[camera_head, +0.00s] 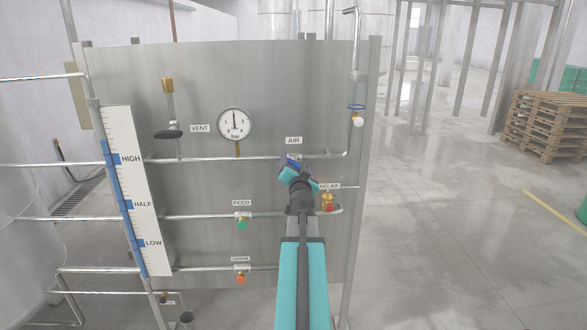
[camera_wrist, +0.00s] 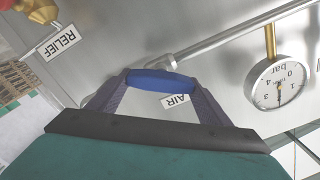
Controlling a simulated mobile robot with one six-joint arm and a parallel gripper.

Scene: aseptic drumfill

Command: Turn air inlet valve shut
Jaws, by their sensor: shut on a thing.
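The air inlet valve has a blue handle (camera_wrist: 160,80) on the pipe beside the AIR label (camera_wrist: 176,100). In the wrist view my gripper (camera_wrist: 160,84) has one fingertip at each end of this handle and is shut on it. In the head view my gripper (camera_head: 291,164) reaches the pipe just below the AIR label (camera_head: 293,140). There the blue handle shows only in part, and the valve body is hidden behind my gripper.
A pressure gauge (camera_head: 235,124) and the black VENT handle (camera_head: 168,134) are left of my gripper. The RELIEF valve (camera_head: 328,203) sits close below right. FEED (camera_head: 242,222) and lower orange (camera_head: 240,279) valves are further down. Pallets (camera_head: 543,125) stand far right.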

